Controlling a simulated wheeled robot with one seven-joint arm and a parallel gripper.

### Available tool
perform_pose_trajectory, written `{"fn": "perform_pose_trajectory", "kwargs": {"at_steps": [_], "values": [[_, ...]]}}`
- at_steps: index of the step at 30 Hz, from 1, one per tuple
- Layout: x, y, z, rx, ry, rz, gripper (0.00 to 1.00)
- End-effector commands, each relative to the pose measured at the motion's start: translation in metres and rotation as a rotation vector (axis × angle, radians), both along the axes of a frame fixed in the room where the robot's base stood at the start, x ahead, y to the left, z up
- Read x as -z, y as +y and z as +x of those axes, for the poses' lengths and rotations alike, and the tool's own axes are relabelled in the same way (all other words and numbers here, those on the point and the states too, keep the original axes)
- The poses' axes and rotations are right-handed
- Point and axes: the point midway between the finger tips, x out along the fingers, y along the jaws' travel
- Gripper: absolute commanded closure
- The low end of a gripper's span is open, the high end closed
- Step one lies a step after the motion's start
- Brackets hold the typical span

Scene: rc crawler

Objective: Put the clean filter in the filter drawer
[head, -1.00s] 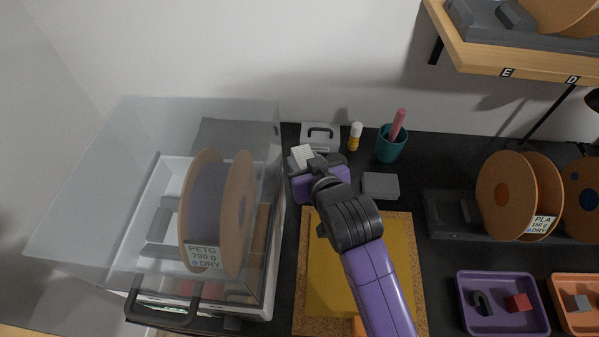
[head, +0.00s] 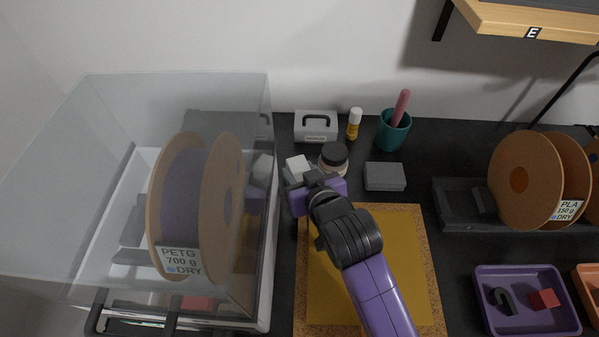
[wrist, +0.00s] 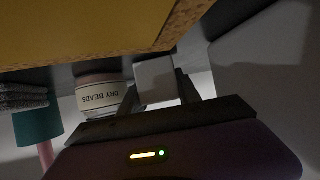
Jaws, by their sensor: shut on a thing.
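A small white block, which looks like the clean filter (head: 297,166), is held in my gripper (head: 301,179) above the dark worktop. In the wrist view the block (wrist: 155,80) sits between the two dark fingers of my gripper (wrist: 172,88), which are shut on it. A light grey box with a dark handle and a small label (head: 316,128) stands against the back wall, beyond my gripper. It may be the filter drawer; I cannot read its label. My gripper is apart from it, just right of the clear enclosure.
A clear-lidded enclosure (head: 95,190) with a PETG spool (head: 222,215) stands close on the left. A dry beads jar (head: 333,158) is right beside my gripper. A yellow mat (head: 400,240) lies in front.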

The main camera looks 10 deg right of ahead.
Motion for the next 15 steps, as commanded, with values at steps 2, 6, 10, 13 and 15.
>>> {"fn": "perform_pose_trajectory", "kwargs": {"at_steps": [2, 6, 10, 13, 15], "values": [[-0.0005, 0.0, 0.0001, 0.0, 0.0, 0.0, 1.0], [0.0026, -0.0001, 0.0002, 0.0, 0.001, 0.0, 0.56], [0.0022, -0.0001, 0.0002, 0.0, 0.001, 0.0, 0.51], [0.0022, -0.0001, 0.0002, 0.0, 0.001, 0.0, 0.51], [0.002, 0.0, 0.0002, 0.0, 0.0, 0.0, 0.51]]}}
